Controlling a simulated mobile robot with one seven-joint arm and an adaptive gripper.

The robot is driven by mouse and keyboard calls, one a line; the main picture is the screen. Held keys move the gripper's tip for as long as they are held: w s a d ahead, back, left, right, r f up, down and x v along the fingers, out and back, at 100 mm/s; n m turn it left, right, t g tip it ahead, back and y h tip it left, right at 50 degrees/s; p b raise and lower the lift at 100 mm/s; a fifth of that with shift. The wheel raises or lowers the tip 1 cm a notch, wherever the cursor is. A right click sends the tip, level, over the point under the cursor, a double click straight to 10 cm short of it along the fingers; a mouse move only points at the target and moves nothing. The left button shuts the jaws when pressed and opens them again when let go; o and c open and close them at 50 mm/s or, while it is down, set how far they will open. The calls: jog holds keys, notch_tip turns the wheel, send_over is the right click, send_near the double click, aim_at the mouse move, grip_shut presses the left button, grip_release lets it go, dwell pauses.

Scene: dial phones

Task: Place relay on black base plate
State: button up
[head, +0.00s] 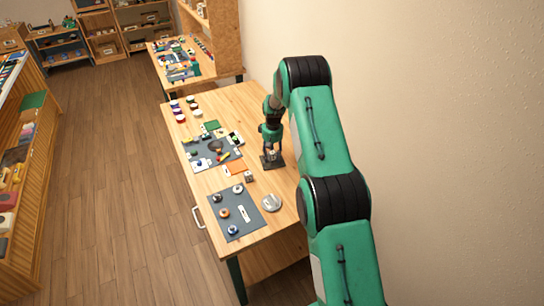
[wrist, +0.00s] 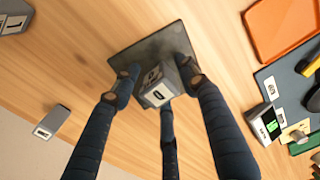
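A small grey block with a white label, which looks like the relay (wrist: 155,92), is over the dark square base plate (wrist: 128,57) in the wrist view. My gripper (wrist: 158,70) has its dark fingers around the block, one on each side and one at the near side. I cannot tell whether the fingers press on it, or whether its underside touches the plate. In the head view my gripper (head: 272,148) points down over the base plate (head: 270,166), near the table's wall side; the block is too small to make out there.
On the wooden table (head: 245,100) are an orange tray (head: 236,168), a grey mat with parts (head: 225,152), a second grey mat with round parts (head: 232,226) and a round silver piece (head: 272,203). In the wrist view, another grey labelled block (wrist: 52,121) lies left of the plate.

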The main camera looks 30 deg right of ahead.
aim_at(272, 152)
jog(key=shift+r, duration=0.1)
notch_tip(272, 152, up, 12)
jog(key=p, duration=0.1)
dwell(0.9)
jog(key=shift+r, duration=0.1)
dwell(0.4)
